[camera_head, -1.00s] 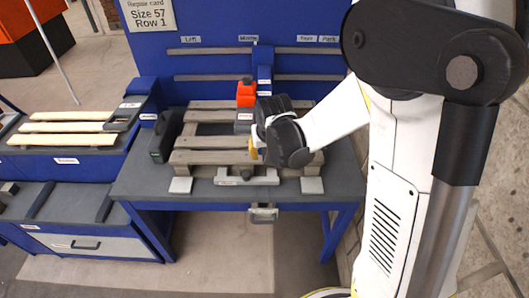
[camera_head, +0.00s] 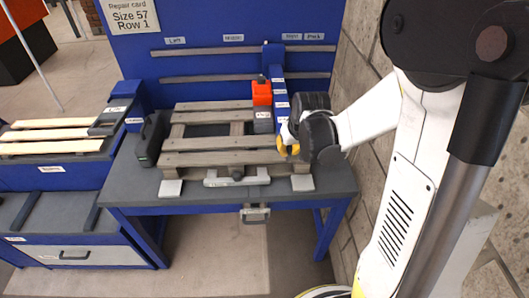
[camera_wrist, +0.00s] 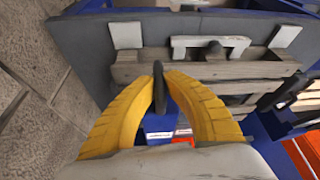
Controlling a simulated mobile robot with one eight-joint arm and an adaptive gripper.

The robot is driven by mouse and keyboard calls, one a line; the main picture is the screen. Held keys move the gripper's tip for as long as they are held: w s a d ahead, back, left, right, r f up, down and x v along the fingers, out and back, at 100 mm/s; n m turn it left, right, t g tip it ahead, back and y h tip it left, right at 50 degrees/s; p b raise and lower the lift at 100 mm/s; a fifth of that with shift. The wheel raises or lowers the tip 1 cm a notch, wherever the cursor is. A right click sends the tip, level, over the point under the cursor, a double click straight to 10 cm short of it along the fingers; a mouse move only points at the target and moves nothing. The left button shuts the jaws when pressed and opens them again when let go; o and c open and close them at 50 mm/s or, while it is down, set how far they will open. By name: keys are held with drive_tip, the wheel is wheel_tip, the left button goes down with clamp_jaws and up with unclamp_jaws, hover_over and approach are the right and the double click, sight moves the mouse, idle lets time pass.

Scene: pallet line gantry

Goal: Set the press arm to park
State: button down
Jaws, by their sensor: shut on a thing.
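The blue press arm (camera_head: 279,105) reaches forward from the blue back panel over the pallet and carries an orange-red block (camera_head: 262,93) and a grey block (camera_head: 263,122). At the panel it stands between the Middle label (camera_head: 233,38) and the Right label (camera_head: 292,37), closer to Right. The Park label (camera_head: 315,36) is farther right. My gripper (camera_head: 289,146) is at the arm's front end. In the wrist view its yellow fingers (camera_wrist: 160,85) are shut on a dark upright handle (camera_wrist: 158,92), with blue parts of the arm (camera_wrist: 157,123) below. The handle is hidden in the head view.
A slatted wooden pallet (camera_head: 215,143) lies on the grey bench (camera_head: 140,186) under the press arm. A black tool (camera_head: 149,139) stands at its left, and a grey clamp bar (camera_head: 237,179) lies along its front. A stone wall (camera_head: 360,75) bounds the right side.

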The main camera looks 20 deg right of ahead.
drive_tip(key=s+d+b, duration=0.1)
drive_tip(key=s+d, duration=0.2)
drive_tip(key=d, duration=0.7)
drive_tip(key=s+d, duration=0.3)
drive_tip(key=d, duration=0.8)
drive_tip(key=shift+s+b, duration=0.35)
drive_tip(key=shift+s, duration=0.05)
drive_tip(key=shift+d, duration=0.1)
drive_tip(key=c, duration=1.4)
unclamp_jaws()
drive_tip(key=shift+d, duration=0.2)
drive_tip(key=shift+s+a+r, duration=0.1)
drive_tip(key=shift+a, duration=0.05)
drive_tip(key=v, duration=1.1)
drive_tip(key=shift+s+r, duration=0.1)
drive_tip(key=shift+r, duration=0.3)
